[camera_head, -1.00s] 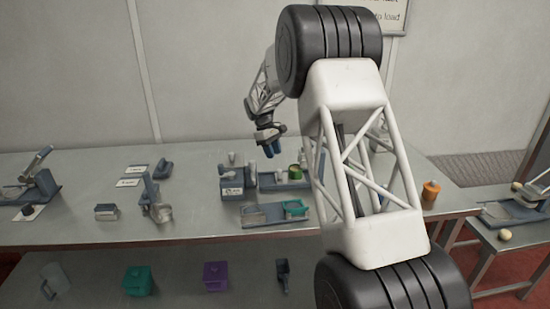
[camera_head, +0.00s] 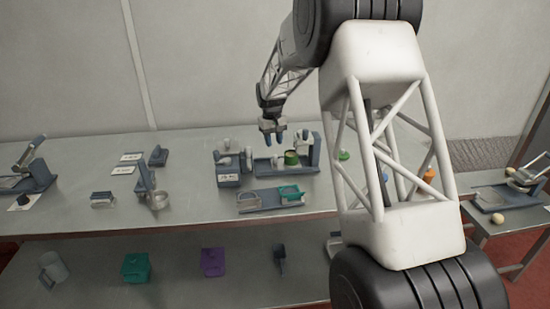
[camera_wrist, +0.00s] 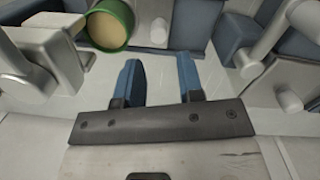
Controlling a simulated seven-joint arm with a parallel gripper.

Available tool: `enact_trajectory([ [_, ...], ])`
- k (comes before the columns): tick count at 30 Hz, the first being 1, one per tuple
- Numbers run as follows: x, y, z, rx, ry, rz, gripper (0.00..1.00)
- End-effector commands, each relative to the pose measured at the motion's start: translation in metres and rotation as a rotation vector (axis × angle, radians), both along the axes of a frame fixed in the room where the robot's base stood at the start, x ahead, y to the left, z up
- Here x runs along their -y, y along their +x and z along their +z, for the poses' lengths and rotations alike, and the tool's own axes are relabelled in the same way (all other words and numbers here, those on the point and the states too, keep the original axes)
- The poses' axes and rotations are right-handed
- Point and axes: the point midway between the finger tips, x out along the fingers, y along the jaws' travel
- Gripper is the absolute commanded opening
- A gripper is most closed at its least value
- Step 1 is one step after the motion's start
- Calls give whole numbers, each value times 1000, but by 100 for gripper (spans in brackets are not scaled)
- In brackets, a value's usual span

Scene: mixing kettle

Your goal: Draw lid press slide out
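A blue-grey station (camera_head: 285,167) on the table holds a green-rimmed round container (camera_head: 291,158) with a tan top. A white and blue upright stands at its right. I cannot tell for sure which part is the lid press slide. My gripper (camera_head: 273,137) is just above and behind this station, pointing down. In the wrist view my gripper (camera_wrist: 161,62) shows two blue fingers apart with nothing between them. The green-rimmed container (camera_wrist: 108,22) lies beyond the left finger, with a small pale knob (camera_wrist: 159,32) beside it.
A labelled blue-grey device (camera_head: 229,172) stands close on the left. A low tray (camera_head: 262,202) with a green frame lies in front. A stand with a cup (camera_head: 154,195) is farther left. An orange container (camera_head: 429,175) is partly behind my arm.

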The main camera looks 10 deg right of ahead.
Motion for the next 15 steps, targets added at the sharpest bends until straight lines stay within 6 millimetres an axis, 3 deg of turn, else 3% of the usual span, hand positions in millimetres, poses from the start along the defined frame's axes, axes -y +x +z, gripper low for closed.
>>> enact_trajectory([
  [6, 5, -5, 0, 58, 39, -124, 35],
  [15, 5, -5, 0, 61, 41, -130, 35],
])
